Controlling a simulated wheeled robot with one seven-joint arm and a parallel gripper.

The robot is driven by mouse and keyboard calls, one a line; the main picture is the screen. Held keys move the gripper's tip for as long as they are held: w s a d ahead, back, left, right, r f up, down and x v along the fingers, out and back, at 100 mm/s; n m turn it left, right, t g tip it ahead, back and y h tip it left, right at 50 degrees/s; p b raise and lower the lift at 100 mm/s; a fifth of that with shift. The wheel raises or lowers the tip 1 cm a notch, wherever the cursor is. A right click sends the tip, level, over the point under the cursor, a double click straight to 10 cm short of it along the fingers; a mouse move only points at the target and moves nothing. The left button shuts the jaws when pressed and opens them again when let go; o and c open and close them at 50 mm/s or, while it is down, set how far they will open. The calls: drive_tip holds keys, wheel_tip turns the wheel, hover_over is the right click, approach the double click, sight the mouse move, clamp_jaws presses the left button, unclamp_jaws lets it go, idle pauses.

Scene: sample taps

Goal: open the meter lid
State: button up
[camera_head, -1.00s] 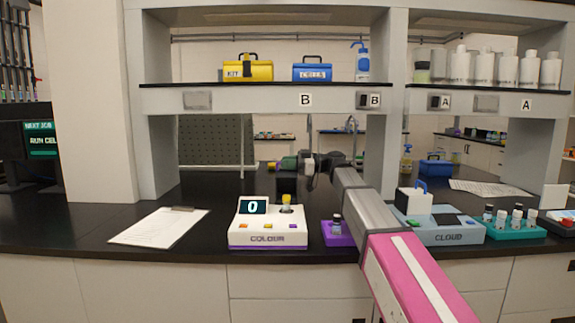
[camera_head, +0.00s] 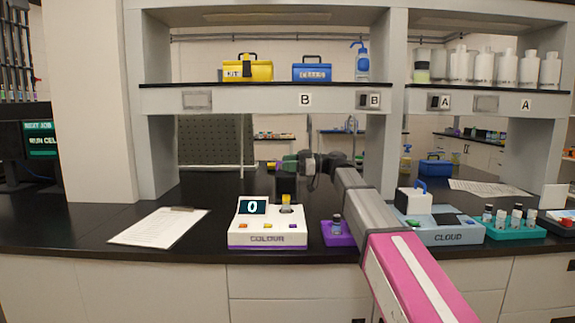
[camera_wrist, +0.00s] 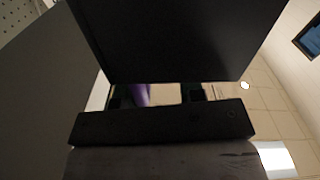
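The white COLOUR meter (camera_head: 267,239) stands on the bench on a purple base, with a display reading 0 and coloured buttons. A small yellow-topped part (camera_head: 286,200) stands upright above its dark round well; I cannot tell whether it is a lid handle or a vial. My gripper (camera_head: 287,188) hangs just above that part and partly hides it. In the wrist view two dark fingers stand apart with a gap (camera_wrist: 155,95) between them, and a purple patch shows through it. The blue CLOUD meter (camera_head: 448,238) to the right bears a white lid with a blue handle (camera_head: 414,199).
A purple holder with a vial (camera_head: 338,236) stands between the meters, close to my arm. A teal rack of vials (camera_head: 513,231) is at the right. A clipboard (camera_head: 160,227) lies at the left. A shelf (camera_head: 265,98) spans above the bench. Bare bench lies around the clipboard.

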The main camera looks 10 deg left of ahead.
drive_tip(key=v, duration=1)
drive_tip(key=shift+d, duration=0.2)
